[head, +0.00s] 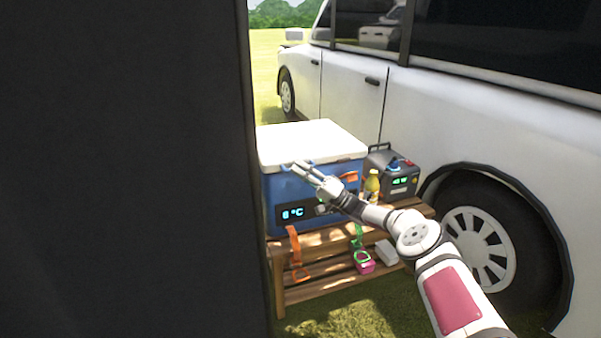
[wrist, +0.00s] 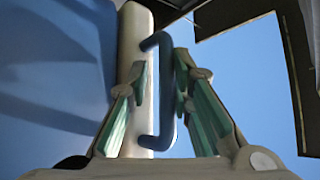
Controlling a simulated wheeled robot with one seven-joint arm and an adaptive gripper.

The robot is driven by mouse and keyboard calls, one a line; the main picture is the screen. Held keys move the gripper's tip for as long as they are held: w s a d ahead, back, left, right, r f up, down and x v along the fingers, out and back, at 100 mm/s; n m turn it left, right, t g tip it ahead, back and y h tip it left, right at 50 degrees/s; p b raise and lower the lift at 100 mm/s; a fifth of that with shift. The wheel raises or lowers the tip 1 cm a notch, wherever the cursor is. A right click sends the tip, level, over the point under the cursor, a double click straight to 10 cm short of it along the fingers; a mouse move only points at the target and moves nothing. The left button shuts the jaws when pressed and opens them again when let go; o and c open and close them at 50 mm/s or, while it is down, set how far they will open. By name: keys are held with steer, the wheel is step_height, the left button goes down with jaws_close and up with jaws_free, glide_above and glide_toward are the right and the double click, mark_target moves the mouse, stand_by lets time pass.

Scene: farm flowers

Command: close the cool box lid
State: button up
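The blue cool box (head: 285,195) stands on a wooden bench, with a lit display on its front. Its white lid (head: 310,140) lies over the top and looks flat; I cannot tell whether it is fully seated. My gripper (head: 303,170) is at the lid's front edge. In the wrist view, the blue lid handle (wrist: 168,90) sits between the fingertips of my gripper (wrist: 160,82), which are apart. The bar is close to the right finger, and a gap shows on the left. Contact is unclear. The white lid edge (wrist: 133,30) is behind the left finger.
A grey power unit (head: 400,180) and a yellow bottle (head: 371,187) stand right of the box on the wooden bench (head: 325,240). An orange strap (head: 295,250) hangs in front. A white vehicle (head: 345,90) stands close behind. A dark panel (head: 125,170) blocks the left.

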steer(key=v, duration=1.2)
